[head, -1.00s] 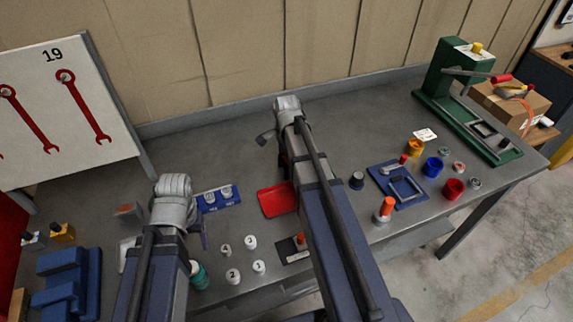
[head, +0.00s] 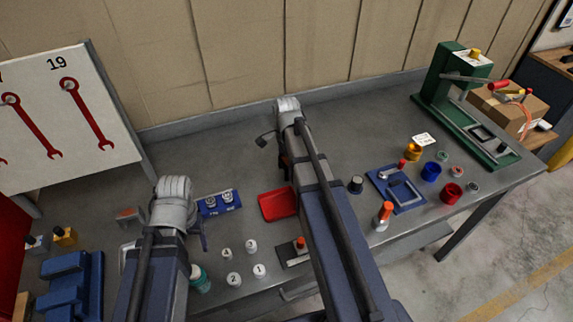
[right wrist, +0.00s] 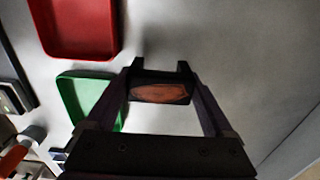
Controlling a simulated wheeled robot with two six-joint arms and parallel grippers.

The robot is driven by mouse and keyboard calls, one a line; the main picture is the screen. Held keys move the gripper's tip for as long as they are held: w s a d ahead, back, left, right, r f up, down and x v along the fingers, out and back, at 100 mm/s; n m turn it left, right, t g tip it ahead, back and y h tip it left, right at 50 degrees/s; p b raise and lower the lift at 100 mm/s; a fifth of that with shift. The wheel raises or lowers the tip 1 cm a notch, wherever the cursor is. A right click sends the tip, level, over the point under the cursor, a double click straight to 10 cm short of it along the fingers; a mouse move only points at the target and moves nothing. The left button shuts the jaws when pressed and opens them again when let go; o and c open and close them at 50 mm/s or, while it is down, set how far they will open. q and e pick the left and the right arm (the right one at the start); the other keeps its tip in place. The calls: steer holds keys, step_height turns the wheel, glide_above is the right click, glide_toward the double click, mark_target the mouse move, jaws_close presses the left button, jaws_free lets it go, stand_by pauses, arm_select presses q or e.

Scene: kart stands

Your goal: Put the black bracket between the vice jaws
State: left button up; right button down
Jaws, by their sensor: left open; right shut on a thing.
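The black bracket (right wrist: 150,79) appears as a dark piece with a brown oval face, held between the fingertips of my right gripper (right wrist: 160,88) in the right wrist view. In the head view my right arm hides the bracket and most of that gripper, which is over the back middle of the bench. A blue block-shaped fixture, which looks like the vice (head: 72,282), stands at the front left; its jaw gap is hard to make out. My left gripper (head: 200,238) is open, mostly hidden under its wrist, to the right of the vice and apart from it.
A red tray (head: 276,206) lies between my arms; a green tray (right wrist: 88,95) shows in the right wrist view. Several white numbered cylinders (head: 251,246) and a teal bottle (head: 201,279) stand near the left arm. A green press (head: 450,90) stands at far right. The back strip is clear.

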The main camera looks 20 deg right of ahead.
mark_target(286, 162)
step_height(286, 162, up, 8)
steer(key=p, duration=0.7)
steer(key=shift+r+p, duration=0.25)
steer(key=shift+p, duration=0.05)
steer(key=shift+f, duration=0.1)
